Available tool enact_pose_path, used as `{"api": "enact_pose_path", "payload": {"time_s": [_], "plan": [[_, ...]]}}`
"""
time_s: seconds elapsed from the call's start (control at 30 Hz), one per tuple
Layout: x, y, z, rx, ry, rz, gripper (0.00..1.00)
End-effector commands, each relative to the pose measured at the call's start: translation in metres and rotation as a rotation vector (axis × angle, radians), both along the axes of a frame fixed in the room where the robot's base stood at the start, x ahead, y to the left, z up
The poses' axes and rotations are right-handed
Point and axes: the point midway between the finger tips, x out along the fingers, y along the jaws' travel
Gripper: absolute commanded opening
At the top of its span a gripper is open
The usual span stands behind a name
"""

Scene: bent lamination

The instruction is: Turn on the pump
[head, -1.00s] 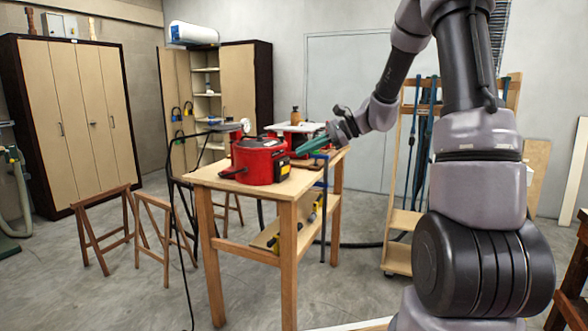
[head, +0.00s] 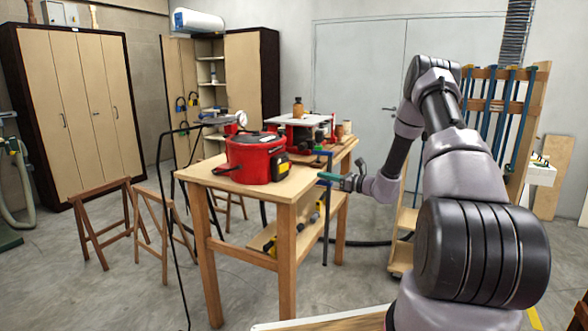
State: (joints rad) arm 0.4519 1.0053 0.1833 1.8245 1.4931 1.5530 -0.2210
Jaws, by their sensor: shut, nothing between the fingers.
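The pump is most likely the red, round-bodied machine with a black top (head: 247,157), standing upright on the front wooden table (head: 208,180). A dark panel with a small yellow mark shows on its right side; no switch or its state can be made out.
Another red machine with a white top (head: 297,121) is further back. Trestles (head: 105,225) stand left; a clamp rack (head: 540,115) stands right.

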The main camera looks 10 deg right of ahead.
Motion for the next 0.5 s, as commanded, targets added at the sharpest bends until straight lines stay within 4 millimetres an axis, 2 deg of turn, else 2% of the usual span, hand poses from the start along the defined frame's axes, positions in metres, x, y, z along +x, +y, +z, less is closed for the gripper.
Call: {"api": "enact_pose_path", "payload": {"time_s": [0.33, 0.5], "plan": [[0.002, 0.003, 0.001, -0.002, -0.001, 0.003, 0.00], [0.018, 0.020, 0.001, -0.003, -0.003, 0.005, 0.00]]}}
